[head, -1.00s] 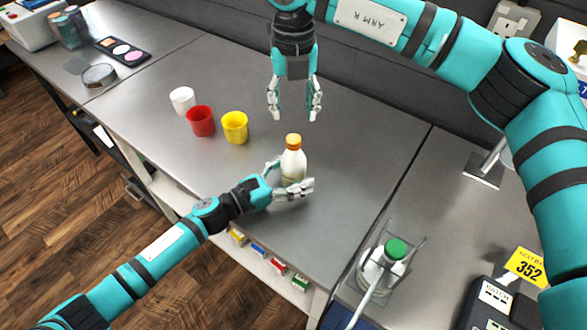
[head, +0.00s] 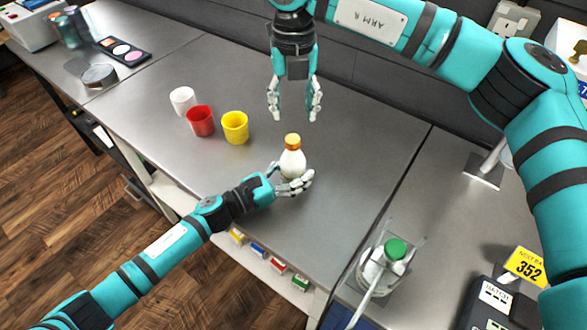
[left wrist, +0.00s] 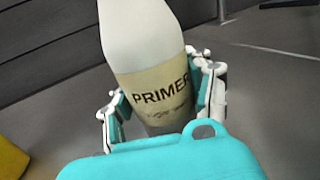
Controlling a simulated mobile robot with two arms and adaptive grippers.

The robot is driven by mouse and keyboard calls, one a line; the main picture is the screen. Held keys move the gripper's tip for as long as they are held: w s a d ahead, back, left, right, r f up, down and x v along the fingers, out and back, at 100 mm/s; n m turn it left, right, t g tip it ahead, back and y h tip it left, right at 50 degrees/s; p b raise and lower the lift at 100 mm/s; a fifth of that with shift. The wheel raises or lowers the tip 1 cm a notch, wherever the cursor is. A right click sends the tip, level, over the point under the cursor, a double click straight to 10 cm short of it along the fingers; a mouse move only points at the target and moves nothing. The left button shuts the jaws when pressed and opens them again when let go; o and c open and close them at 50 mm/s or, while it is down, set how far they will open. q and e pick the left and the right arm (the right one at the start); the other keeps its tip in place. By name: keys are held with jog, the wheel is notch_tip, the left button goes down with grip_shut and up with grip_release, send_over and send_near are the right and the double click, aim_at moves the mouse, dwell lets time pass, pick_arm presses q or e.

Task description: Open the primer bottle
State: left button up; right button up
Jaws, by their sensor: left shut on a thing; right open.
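The primer bottle (head: 292,163) is white with an orange cap (head: 292,141) and stands upright on the steel bench. In the left wrist view its label reads PRIMER (left wrist: 160,93), and the cap is out of frame. My left gripper (head: 288,183) is shut on the lower part of the bottle, with a finger on each side. My right gripper (head: 295,112) is open and empty, pointing down above and behind the cap, apart from it.
White (head: 183,100), red (head: 201,121) and yellow (head: 235,127) cups stand left of the bottle. A green-capped bottle (head: 384,268) sits in a clear holder at lower right. The bench between the primer bottle and the right-hand seam is clear.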

aim_at(290, 140)
pick_arm(q)
grip_shut()
pick_arm(e)
jog(key=m, duration=0.4)
jog(key=shift+a, duration=0.1)
jog(key=m, duration=0.4)
jog(key=shift+s+a, duration=0.1)
jog(key=m, duration=0.4)
jog(key=shift+a+m, duration=0.1)
jog(key=shift+m, duration=0.3)
jog(key=m, duration=0.4)
jog(key=shift+s+m, duration=0.1)
jog(key=shift+m, duration=0.3)
jog(key=shift+f, duration=4)
jog(key=shift+c, duration=0.2)
